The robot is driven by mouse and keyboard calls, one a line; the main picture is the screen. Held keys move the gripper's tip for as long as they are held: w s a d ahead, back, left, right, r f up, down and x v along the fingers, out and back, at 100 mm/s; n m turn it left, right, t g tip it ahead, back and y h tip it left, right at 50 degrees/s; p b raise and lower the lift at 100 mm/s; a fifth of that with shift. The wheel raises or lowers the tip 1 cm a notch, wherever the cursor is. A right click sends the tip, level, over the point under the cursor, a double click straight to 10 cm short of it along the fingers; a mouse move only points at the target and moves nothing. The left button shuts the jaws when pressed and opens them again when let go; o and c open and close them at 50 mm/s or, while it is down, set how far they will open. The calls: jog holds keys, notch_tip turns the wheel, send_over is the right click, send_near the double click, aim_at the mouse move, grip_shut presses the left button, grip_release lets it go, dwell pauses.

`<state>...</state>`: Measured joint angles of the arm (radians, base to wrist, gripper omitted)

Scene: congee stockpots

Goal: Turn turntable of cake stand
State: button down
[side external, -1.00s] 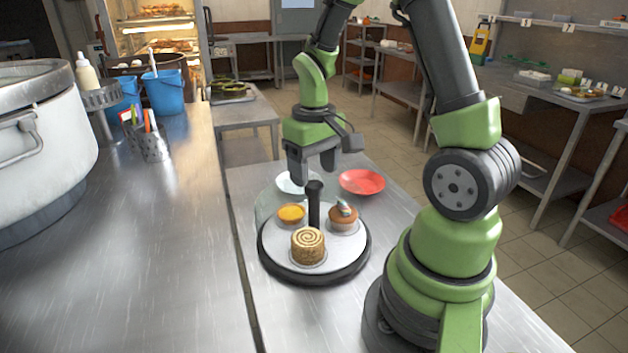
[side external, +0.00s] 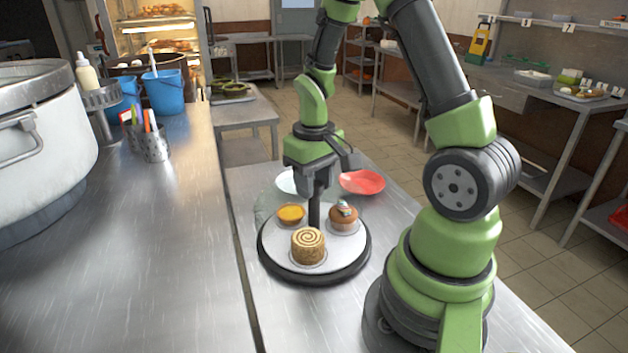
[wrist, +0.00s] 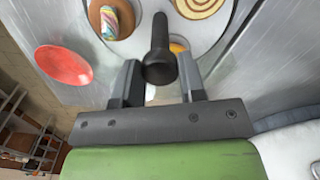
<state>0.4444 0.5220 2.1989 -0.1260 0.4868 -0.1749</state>
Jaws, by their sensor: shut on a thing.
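The cake stand's turntable (side external: 345,247) is a pale disc over a dark round base, standing on the metal counter. A dark upright post (side external: 314,214) rises from it, and its round knob shows in the wrist view (wrist: 159,66). On the disc sit a spiral-topped roll cake (side external: 308,245) at the front, a yellow tart (side external: 291,214) at back left and a topped cupcake (side external: 343,217) at back right. My gripper (side external: 317,194) points down over the stand and is shut on the post near its top. The fingers partly hide the knob in the side view.
A red plate (side external: 362,182) and a pale plate (side external: 287,182) lie behind the stand. A clear glass-like item (side external: 266,208) is at its left. A large pot (side external: 40,150) and a utensil holder (side external: 155,147) stand on the left counter, whose middle is clear.

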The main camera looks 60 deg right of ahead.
jog(key=shift+n, duration=12)
jog(key=c, duration=0.7)
grip_release()
